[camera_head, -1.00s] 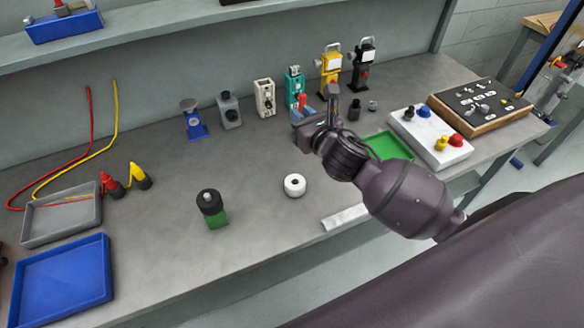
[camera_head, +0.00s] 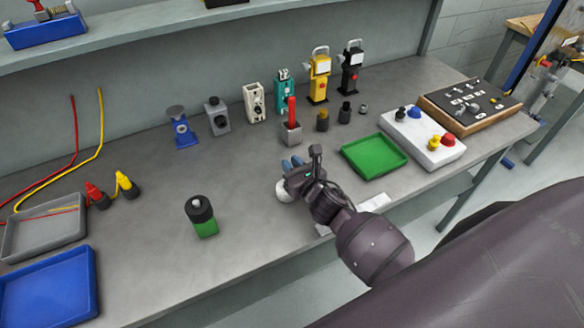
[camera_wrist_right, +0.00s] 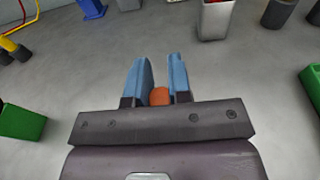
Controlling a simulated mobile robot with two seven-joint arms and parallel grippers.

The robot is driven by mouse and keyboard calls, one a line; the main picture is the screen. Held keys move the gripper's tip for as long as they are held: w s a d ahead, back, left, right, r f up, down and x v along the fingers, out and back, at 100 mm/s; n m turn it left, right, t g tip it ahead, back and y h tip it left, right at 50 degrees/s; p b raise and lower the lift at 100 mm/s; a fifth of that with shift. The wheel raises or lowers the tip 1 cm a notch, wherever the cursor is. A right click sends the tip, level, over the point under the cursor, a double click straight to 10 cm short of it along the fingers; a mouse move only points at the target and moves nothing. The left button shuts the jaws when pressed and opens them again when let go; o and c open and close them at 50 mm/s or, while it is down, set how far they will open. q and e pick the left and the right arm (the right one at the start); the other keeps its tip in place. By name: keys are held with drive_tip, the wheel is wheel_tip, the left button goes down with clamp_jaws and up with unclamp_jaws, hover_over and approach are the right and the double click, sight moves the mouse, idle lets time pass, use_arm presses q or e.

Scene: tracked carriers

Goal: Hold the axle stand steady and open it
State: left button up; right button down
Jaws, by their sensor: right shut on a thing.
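I take the axle stand to be the blue stand (camera_head: 181,130) with a dark round top, upright at the back left of the bench; I cannot be sure. Its blue foot shows at the top edge of the right wrist view (camera_wrist_right: 92,8). My right gripper (camera_head: 291,164) is over the middle of the bench, apart from that stand. In the wrist view its blue fingers (camera_wrist_right: 160,75) stand a little apart, with a small orange-brown thing (camera_wrist_right: 160,97) between them near their bases, mostly hidden. My left gripper is not in view.
A white ring (camera_head: 283,191) is partly hidden by my right gripper. A grey box with a red handle (camera_head: 291,132) stands behind it. A green block with a black top (camera_head: 203,219) is to the left, a green tray (camera_head: 374,156) to the right. Bench between is clear.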

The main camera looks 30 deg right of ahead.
drive_tip(key=shift+f, duration=0.25)
drive_tip(key=shift+f+b, duration=0.45)
drive_tip(key=shift+f, duration=0.15)
drive_tip(key=c, duration=1.1)
unclamp_jaws()
drive_tip(key=shift+o, duration=0.2)
drive_tip(key=shift+r, duration=0.1)
drive_tip(key=shift+r+p, duration=0.5)
drive_tip(key=shift+r, duration=0.1)
drive_tip(key=s, duration=0.4)
drive_tip(key=s+r, duration=0.1)
drive_tip(key=s, duration=0.7)
drive_tip(key=shift+d+r+b, duration=0.2)
drive_tip(key=shift+d+b, duration=0.1)
drive_tip(key=shift+d, duration=0.05)
